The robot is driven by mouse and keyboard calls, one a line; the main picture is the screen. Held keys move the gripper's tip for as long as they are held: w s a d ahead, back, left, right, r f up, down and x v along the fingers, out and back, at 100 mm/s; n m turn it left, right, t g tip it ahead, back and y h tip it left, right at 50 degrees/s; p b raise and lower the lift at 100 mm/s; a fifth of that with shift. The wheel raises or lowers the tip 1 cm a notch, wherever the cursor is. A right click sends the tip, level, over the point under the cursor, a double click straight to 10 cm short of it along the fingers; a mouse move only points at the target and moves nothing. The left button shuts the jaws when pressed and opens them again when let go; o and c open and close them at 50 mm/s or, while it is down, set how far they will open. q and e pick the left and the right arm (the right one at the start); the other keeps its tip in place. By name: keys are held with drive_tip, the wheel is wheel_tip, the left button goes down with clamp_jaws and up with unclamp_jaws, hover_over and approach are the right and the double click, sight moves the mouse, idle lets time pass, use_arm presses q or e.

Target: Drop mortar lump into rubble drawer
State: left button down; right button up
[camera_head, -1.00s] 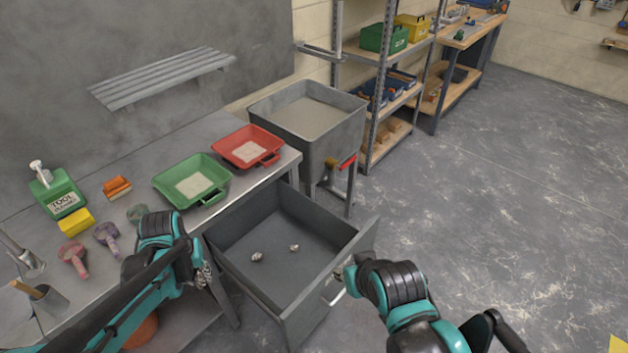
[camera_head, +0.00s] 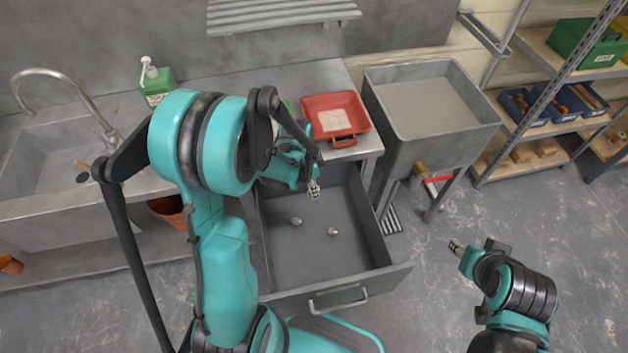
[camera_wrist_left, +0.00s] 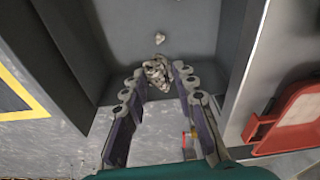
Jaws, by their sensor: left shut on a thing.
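The rubble drawer (camera_head: 338,298) is pulled open below the workbench, and its dark floor also shows in the wrist view (camera_wrist_left: 200,35). Two small grey lumps lie apart in it, one at the left (camera_head: 296,220) and one at the right (camera_head: 333,232). My left gripper (camera_head: 313,189) is over the back part of the drawer. In the wrist view its fingers are shut on a rough grey mortar lump (camera_wrist_left: 157,73) held at the fingertips. My right gripper (camera_head: 456,247) is clear of the drawer, to its right; its finger opening is too small to judge.
A red tray (camera_head: 336,138) sits on the bench edge just behind the drawer. A grey mortar tub (camera_head: 440,142) on legs stands to the right. A sink and tap (camera_head: 62,80) are at left. Floor between drawer and right arm is free.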

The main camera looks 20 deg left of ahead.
use_arm(q)
drive_tip(key=shift+s+a+f, duration=0.15)
drive_tip(key=shift+f, duration=0.05)
drive_tip(key=shift+f+b, duration=0.3)
drive_tip(key=shift+b, duration=0.05)
wheel_tip(320, 180, down, 5)
drive_tip(key=b, duration=0.3)
drive_tip(key=shift+b, duration=0.35)
drive_tip(key=c, duration=1.1)
unclamp_jaws()
drive_tip(key=r, duration=0.8)
drive_tip(key=s+a+r, duration=0.1)
drive_tip(key=r, duration=0.3)
drive_tip(key=shift+a, duration=0.1)
